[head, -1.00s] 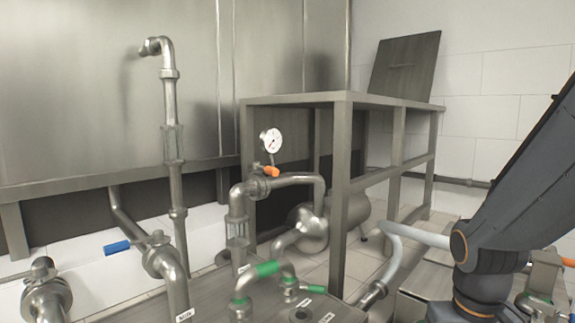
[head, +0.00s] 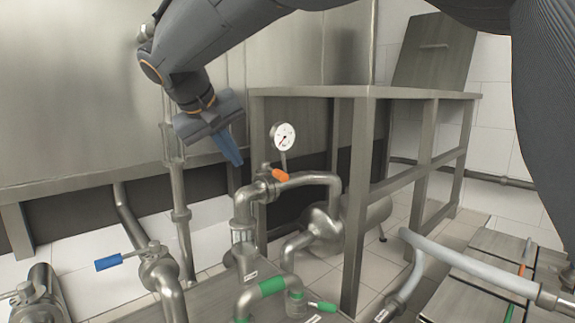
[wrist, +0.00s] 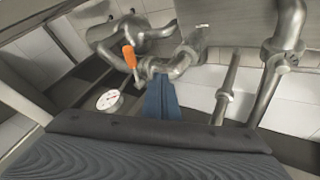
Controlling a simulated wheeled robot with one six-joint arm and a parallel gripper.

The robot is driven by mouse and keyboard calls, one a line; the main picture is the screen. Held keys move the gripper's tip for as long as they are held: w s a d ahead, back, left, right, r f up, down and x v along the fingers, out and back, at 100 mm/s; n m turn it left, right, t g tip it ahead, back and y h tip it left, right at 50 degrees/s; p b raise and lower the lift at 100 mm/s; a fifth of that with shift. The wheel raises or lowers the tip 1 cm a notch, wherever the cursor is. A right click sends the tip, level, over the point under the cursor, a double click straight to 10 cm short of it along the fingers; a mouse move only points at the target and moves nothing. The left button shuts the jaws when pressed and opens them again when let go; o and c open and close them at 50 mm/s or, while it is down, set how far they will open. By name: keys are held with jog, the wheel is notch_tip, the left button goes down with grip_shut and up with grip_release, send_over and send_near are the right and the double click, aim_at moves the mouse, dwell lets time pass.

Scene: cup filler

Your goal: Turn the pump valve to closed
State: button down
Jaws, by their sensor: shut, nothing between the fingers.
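An orange-handled valve (head: 281,175) sits on the steel pipe elbow, just below a round pressure gauge (head: 284,137). That pipe leads to the steel pump (head: 328,228). The wrist view shows the orange handle (wrist: 129,57) left of my fingers, with the gauge (wrist: 110,100) below it. My gripper (head: 238,162) is shut and empty, with its blue fingers pointing down, to the left of and slightly above the orange handle in the head view. In the wrist view my gripper (wrist: 163,82) appears over the pipe beside the handle; contact cannot be told.
A blue-handled valve (head: 108,262) stands at lower left and a green-handled valve (head: 321,306) at lower centre. A steel frame table (head: 360,92) rises right of the gauge. A large steel tank (head: 70,100) fills the back left.

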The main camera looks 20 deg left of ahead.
aim_at(274, 172)
jog(key=w+d+f+p, duration=0.3)
jog(key=w+f, duration=0.3)
jog(key=w, duration=0.4)
jog(key=shift+w+d+f+p, duration=0.15)
jog(key=shift+d+f+p, duration=0.2)
jog(key=shift+p, duration=0.35)
